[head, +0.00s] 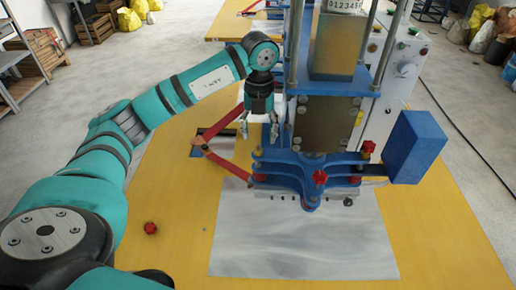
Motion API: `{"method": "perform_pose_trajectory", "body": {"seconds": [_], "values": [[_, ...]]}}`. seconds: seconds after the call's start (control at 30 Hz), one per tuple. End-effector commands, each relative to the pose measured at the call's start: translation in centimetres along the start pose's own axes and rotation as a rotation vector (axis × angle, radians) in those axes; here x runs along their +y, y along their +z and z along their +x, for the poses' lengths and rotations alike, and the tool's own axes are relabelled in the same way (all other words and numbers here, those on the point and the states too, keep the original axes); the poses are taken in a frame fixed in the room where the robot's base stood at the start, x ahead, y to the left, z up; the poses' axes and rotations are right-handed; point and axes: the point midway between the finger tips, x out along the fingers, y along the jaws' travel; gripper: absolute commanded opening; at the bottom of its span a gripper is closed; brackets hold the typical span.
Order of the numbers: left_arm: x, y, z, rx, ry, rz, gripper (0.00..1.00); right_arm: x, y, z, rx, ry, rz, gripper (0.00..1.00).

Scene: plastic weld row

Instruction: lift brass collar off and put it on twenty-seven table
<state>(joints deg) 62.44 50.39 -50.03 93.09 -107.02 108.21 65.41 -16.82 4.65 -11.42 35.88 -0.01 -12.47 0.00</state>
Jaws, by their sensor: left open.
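My left gripper (259,130) is open and points down beside the left side of a blue press (320,170). Nothing shows between its fingers. I cannot pick out a brass collar; it may be hidden behind the gripper or in the press, or be too small to tell. No table number is readable, so I cannot tell which table is twenty-seven. The press stands on a yellow table (440,235) with a grey metal sheet (300,245) at its front. My right gripper is not in view.
Red arms (227,165) stick out left of the press, and a blue box (415,147) juts out right. A red knob (150,228) lies on the yellow tabletop. Another yellow table (235,25) stands behind. A grey shelf (22,85) is at left.

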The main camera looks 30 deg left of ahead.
Motion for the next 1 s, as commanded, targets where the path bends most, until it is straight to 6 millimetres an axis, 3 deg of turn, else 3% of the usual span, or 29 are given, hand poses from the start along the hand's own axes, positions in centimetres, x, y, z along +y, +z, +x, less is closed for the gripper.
{"method": "perform_pose_trajectory", "body": {"seconds": [0.17, 0.43, 0.73, 1.0], "values": [[0.1, 0.1, 1.1, 0.002, 0.002, -0.001, 0.53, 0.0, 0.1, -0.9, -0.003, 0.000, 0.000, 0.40], [0.3, 0.5, 5.0, 0.002, 0.002, 0.000, 0.53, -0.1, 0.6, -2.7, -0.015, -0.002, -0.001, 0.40], [0.3, 0.5, 5.6, -0.001, -0.001, 0.001, 0.53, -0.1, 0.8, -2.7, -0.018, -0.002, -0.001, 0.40], [0.3, 0.5, 5.6, -0.001, 0.000, 0.001, 0.18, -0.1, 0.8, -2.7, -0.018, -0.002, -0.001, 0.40]]}}
